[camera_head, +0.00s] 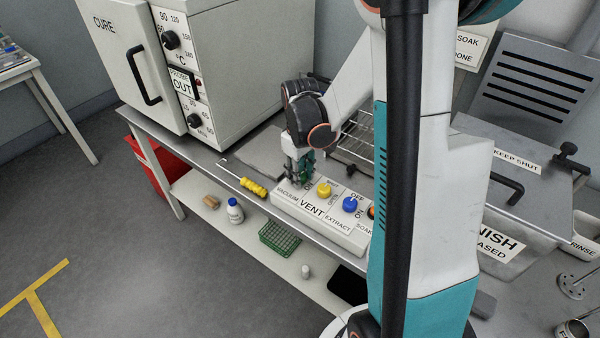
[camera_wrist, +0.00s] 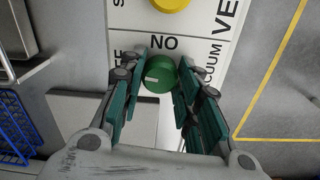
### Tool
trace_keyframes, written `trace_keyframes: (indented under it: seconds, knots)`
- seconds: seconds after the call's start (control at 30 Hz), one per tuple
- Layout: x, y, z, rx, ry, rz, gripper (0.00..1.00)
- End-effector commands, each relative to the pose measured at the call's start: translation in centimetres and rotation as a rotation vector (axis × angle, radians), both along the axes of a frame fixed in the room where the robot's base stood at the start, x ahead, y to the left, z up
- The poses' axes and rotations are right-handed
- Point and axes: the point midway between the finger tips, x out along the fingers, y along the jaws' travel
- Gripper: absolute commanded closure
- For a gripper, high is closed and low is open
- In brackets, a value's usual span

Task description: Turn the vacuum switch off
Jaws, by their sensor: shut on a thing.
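The vacuum switch is a green round knob (camera_wrist: 160,76) at the VACUUM end of a white control panel (camera_head: 312,213). My gripper (camera_head: 298,172) is over that end in the head view and hides the knob there. In the wrist view my gripper (camera_wrist: 162,72) has its teal fingers on both sides of the knob, shut on it. The knob's white mark is on its left part and points roughly left, toward a partly hidden label ending in what looks like F. The upside-down ON label (camera_wrist: 164,43) is just above the knob in that view.
A yellow knob (camera_head: 324,190) marked VENT and a blue knob (camera_head: 350,204) marked EXTRACT are beside it on the panel. A yellow-handled tool (camera_head: 254,187) lies left of the panel. The CURE oven (camera_head: 218,60) stands behind to the left.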

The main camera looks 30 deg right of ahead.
Motion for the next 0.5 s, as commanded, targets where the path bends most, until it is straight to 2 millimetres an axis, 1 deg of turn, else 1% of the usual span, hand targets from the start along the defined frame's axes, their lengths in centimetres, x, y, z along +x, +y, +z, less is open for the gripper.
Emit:
trace_keyframes:
  seconds: [0.2, 0.5]
  knots:
    - [0.04, 0.00, 0.00, 0.000, -0.001, 0.098, 0.94]
    - [0.04, 0.01, 0.01, 0.000, -0.001, 0.150, 0.94]
